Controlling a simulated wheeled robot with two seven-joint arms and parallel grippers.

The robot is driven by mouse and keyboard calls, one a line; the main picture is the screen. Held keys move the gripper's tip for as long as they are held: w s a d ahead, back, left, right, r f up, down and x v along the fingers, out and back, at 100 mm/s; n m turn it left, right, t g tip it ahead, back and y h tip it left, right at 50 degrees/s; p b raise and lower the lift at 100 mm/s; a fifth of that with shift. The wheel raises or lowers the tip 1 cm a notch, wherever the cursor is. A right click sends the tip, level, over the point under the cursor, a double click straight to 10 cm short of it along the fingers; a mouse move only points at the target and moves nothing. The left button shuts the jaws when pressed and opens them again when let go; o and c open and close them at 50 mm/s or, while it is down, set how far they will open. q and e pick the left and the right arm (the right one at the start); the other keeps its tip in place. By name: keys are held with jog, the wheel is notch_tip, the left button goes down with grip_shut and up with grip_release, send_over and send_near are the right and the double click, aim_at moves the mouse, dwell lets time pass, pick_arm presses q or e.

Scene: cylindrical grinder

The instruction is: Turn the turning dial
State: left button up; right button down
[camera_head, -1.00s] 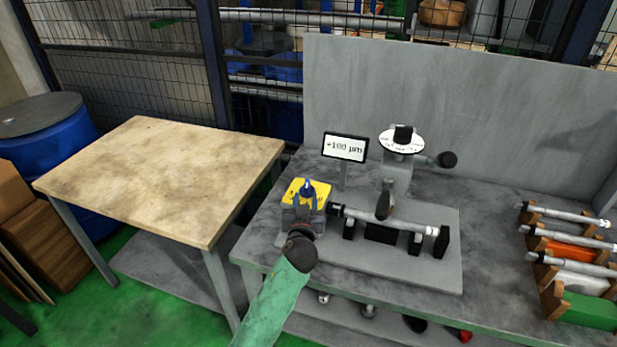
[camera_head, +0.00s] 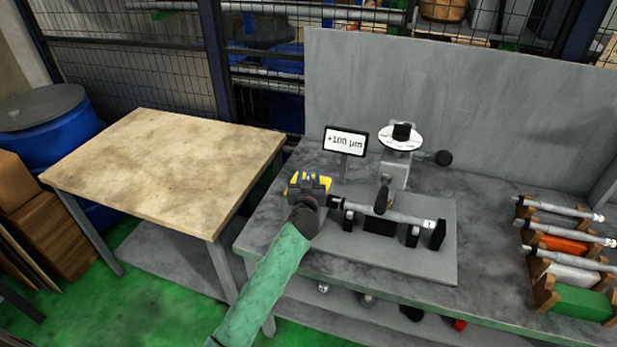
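The dial (camera_head: 400,142) is a white disc with dark marks and a black knob on top, mounted on a grey stand at the back of the grinder. A small display (camera_head: 345,141) left of it reads "+100 µm". My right gripper is not in view.
A shaft (camera_head: 395,215) lies across black supports on the grinder's grey base. Wooden racks (camera_head: 545,292) with several shafts stand at the right. A grey panel (camera_head: 450,90) rises behind the bench. A bare wooden table (camera_head: 165,165) stands at the left.

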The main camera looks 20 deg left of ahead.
pick_arm(q)
grip_shut()
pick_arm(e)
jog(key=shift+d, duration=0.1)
